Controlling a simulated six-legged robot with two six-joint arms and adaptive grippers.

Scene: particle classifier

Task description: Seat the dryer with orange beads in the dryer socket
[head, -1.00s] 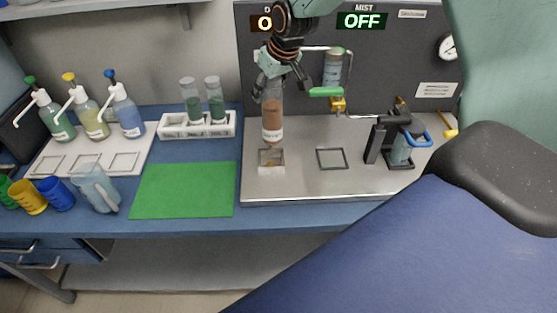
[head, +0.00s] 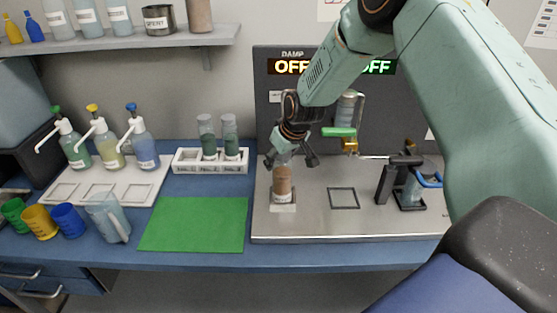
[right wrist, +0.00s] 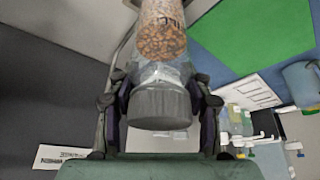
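The dryer with orange beads (head: 283,184) is a clear tube with a white label near its foot. It stands nearly upright at the dryer socket (head: 274,207), a pale square on the steel platform; its foot hides most of the socket, so I cannot tell how deep it sits. My right gripper (head: 291,161) is around the dryer's top, its fingers spread on either side. In the right wrist view the dryer's orange beads (right wrist: 162,40) and grey cap (right wrist: 160,106) show between the fingers (right wrist: 160,100), with slim gaps beside the cap. My left gripper is out of view.
An empty square frame (head: 344,198) lies to the right on the steel platform (head: 330,228). A green-handled valve (head: 338,132) and a dark clamp stand (head: 384,184) are near. A white rack (head: 207,167) with green-bead tubes and a green mat (head: 195,224) are left.

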